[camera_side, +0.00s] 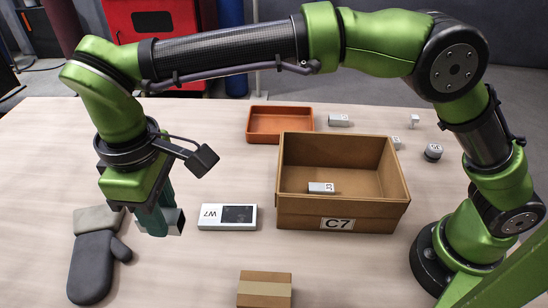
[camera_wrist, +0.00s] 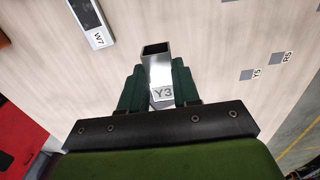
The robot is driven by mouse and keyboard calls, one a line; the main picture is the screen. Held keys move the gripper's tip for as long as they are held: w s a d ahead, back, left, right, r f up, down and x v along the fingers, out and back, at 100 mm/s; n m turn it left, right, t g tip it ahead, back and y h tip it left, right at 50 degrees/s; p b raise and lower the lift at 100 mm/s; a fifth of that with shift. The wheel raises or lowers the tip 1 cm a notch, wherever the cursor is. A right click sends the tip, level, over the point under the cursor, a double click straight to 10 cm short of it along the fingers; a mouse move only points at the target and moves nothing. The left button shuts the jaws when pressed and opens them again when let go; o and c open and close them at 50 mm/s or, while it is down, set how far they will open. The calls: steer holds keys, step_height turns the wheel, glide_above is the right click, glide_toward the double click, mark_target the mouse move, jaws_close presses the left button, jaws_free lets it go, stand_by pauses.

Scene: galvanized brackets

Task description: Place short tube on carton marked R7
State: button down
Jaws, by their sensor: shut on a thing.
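My gripper (camera_side: 160,222) is shut on a short grey square metal tube (camera_wrist: 156,62), with its open end facing away in the wrist view and a label reading Y3 near my fingers. In the side view the tube (camera_side: 176,221) shows beside my dark green fingers, at the left of the table. I cannot tell its height above the table. An open brown carton (camera_side: 342,213) marked C7 stands right of centre, with a small labelled metal piece (camera_side: 321,188) inside. A small closed carton (camera_side: 265,289) lies at the front edge, with no readable mark. No R7 mark is legible.
A white device (camera_side: 227,217) marked W7 lies between my gripper and the C7 carton. A grey glove (camera_side: 95,255) lies at the left. An orange tray (camera_side: 279,138) and several small metal parts (camera_side: 339,120) are behind.

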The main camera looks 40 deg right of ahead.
steer(key=s+d, duration=1.2)
steer(key=s+d+f, duration=0.8)
steer(key=d+f, duration=0.1)
steer(key=d, duration=0.1)
glide_above(267, 289)
steer(key=shift+s+d+f, duration=0.2)
steer(key=shift+d+f, duration=0.1)
steer(key=shift+f, duration=0.1)
steer(key=f, duration=0.2)
steer(key=shift+w+a+f, duration=0.2)
steer(key=shift+a+f, duration=0.1)
steer(key=shift+f, duration=0.5)
